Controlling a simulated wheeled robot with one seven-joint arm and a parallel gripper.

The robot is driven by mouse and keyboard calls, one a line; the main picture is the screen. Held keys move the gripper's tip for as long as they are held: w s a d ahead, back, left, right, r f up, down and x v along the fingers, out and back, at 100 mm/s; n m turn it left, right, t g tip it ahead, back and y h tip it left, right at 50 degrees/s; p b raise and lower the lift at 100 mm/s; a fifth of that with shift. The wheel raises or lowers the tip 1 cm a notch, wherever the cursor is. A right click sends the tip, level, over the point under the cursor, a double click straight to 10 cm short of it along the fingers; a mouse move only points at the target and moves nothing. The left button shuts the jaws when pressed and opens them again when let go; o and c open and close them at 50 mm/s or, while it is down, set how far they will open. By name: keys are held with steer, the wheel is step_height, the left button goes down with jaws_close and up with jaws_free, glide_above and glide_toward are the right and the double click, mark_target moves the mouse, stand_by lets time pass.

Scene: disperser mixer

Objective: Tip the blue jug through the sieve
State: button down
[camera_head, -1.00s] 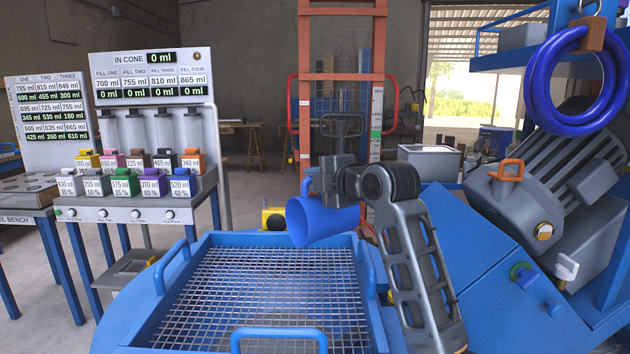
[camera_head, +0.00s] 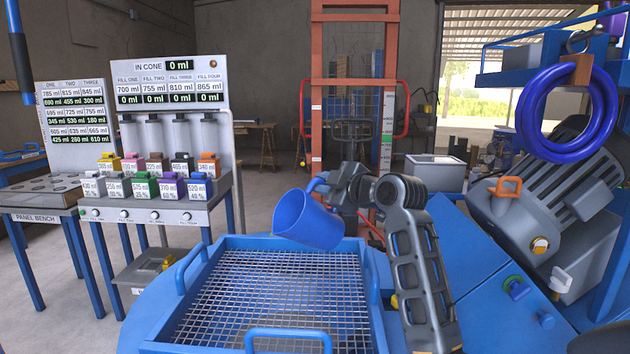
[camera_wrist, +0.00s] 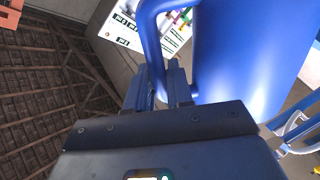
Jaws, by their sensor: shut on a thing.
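The blue jug (camera_head: 308,219) is held above the far right part of the sieve, tilted with its mouth toward the lower left. My gripper (camera_head: 330,187) is shut on the jug's handle at its upper right side. In the wrist view the gripper fingers (camera_wrist: 160,90) are at the blue handle (camera_wrist: 150,40), with the jug's body (camera_wrist: 245,60) to the right. The sieve (camera_head: 272,300) is a wire mesh in a blue frame with blue handles, below the jug and apart from it.
A panel (camera_head: 165,65) reading "IN CONE 0 ml" stands at left behind several small coloured containers. A grey motor (camera_head: 560,190) is at right, with a blue ring (camera_head: 522,110) hanging above it. A tall orange frame (camera_head: 317,100) stands behind my arm.

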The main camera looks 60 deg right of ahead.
step_height(320, 180, up, 2)
steer(key=m+p, duration=0.3)
steer(key=p, duration=0.1)
steer(key=shift+m+t, duration=0.4)
steer(key=shift+a+m+t, duration=0.1)
steer(key=shift+m+t, duration=0.2)
steer(key=shift+m, duration=0.3)
steer(key=m, duration=0.2)
steer(key=r+m+t+p, duration=0.1)
steer(key=m, duration=0.1)
steer(key=shift+m, duration=0.3)
